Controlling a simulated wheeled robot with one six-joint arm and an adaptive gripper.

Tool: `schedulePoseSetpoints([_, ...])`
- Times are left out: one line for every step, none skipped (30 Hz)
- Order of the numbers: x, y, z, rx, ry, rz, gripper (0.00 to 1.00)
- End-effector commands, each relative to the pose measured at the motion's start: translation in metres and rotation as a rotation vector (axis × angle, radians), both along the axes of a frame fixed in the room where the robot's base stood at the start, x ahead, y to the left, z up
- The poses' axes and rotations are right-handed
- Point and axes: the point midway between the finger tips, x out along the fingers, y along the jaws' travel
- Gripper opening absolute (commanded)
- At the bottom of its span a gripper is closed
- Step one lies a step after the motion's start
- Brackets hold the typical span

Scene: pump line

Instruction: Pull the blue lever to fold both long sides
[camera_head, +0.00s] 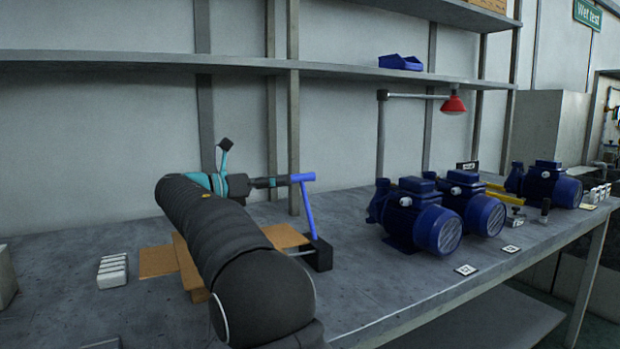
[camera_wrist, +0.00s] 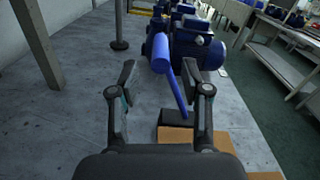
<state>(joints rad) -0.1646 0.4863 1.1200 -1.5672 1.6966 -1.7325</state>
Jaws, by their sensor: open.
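The blue lever (camera_head: 308,208) rises from a black block (camera_head: 317,255) on the bench, leaning slightly, with a crossbar handle (camera_head: 301,177) on top. In the wrist view the blue handle (camera_wrist: 160,54) lies ahead of the fingertips, roughly between them, and the lever's rod runs down to the block (camera_wrist: 173,118). My gripper (camera_wrist: 128,78) is open and empty. In the head view its tips (camera_head: 284,182) are at or very near the handle; I cannot tell whether they touch. Flat brown cardboard (camera_head: 285,236) lies beside the block, partly hidden by my arm.
Several blue pumps (camera_head: 420,222) stand on the bench to the right. A red lamp (camera_head: 454,105) hangs on a post behind them. Small white blocks (camera_head: 112,271) lie at the left. A shelf (camera_head: 150,61) runs above, with uprights behind the lever.

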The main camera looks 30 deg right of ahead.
Motion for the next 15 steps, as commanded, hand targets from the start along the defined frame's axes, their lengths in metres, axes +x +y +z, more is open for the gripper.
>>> schedulePoseSetpoints([0.000,-0.012,0.000,0.000,0.000,-0.003,0.47])
schedulePoseSetpoints([0.000,-0.018,0.000,0.000,0.000,-0.004,0.47])
schedulePoseSetpoints([0.000,-0.025,0.000,0.000,-0.001,-0.004,0.47])
schedulePoseSetpoints([0.000,-0.031,0.000,0.000,-0.001,-0.004,0.47])
schedulePoseSetpoints([0.000,-0.036,0.000,0.000,-0.001,-0.005,0.47])
schedulePoseSetpoints([0.001,-0.043,0.000,0.000,-0.001,-0.005,0.47])
schedulePoseSetpoints([0.001,-0.048,0.000,0.000,-0.001,-0.005,0.47])
schedulePoseSetpoints([0.001,-0.053,0.000,0.001,-0.001,-0.005,0.47])
schedulePoseSetpoints([0.001,-0.058,0.000,0.001,-0.001,-0.005,0.47])
schedulePoseSetpoints([0.001,-0.062,0.000,0.001,-0.001,-0.005,0.47])
schedulePoseSetpoints([0.002,-0.066,0.000,0.001,-0.001,-0.005,0.47])
schedulePoseSetpoints([0.002,-0.070,0.000,0.001,-0.001,-0.005,0.47])
schedulePoseSetpoints([0.002,-0.073,0.000,0.001,-0.001,-0.005,0.47])
schedulePoseSetpoints([0.002,-0.075,0.000,0.001,-0.001,-0.005,0.47])
schedulePoseSetpoints([0.002,-0.077,0.000,0.001,-0.001,-0.005,0.47])
